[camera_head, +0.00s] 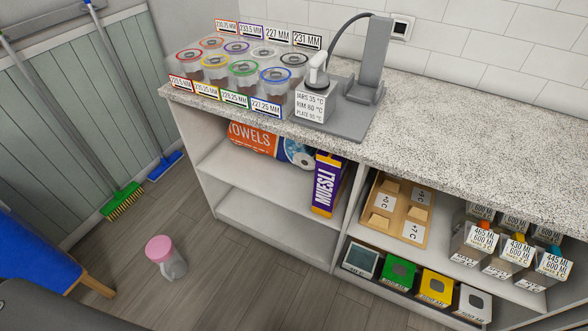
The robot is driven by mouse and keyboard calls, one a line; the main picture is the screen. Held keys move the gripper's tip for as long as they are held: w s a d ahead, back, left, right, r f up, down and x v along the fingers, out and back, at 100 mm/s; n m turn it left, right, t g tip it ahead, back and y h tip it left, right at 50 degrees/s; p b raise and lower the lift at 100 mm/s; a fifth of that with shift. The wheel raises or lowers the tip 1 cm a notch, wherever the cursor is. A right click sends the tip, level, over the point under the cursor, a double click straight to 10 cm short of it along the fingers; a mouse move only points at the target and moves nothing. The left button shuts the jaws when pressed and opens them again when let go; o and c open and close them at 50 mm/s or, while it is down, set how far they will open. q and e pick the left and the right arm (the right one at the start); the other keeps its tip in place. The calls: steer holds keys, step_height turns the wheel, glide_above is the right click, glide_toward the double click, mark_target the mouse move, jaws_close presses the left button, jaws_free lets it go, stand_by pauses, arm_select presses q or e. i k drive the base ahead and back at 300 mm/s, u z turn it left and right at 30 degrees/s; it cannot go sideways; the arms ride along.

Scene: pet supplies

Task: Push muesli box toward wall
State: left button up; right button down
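The muesli box (324,186) is purple with white lettering and a yellow-orange side. It stands upright on the upper shelf (262,185) of the left-hand shelf unit, close to the upright divider on its right. Its front is near the open edge of the shelf. The tiled wall (490,45) rises behind the counter; the part behind the box is hidden by the counter and shelf. Neither of my grippers is in this view.
A towels pack (253,138) lies left of the box, under the speckled countertop (440,135). Jars and a grey device stand above. The right unit holds a wooden tray (398,212) and several cartons.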

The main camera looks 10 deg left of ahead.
mark_target(332, 171)
steer(key=z, duration=0.5)
steer(key=k, duration=1.35)
steer(key=z, duration=1.1)
steer(key=i, duration=1.3)
steer(key=u, duration=0.75)
steer(key=i, duration=0.4)
steer(key=u, duration=0.35)
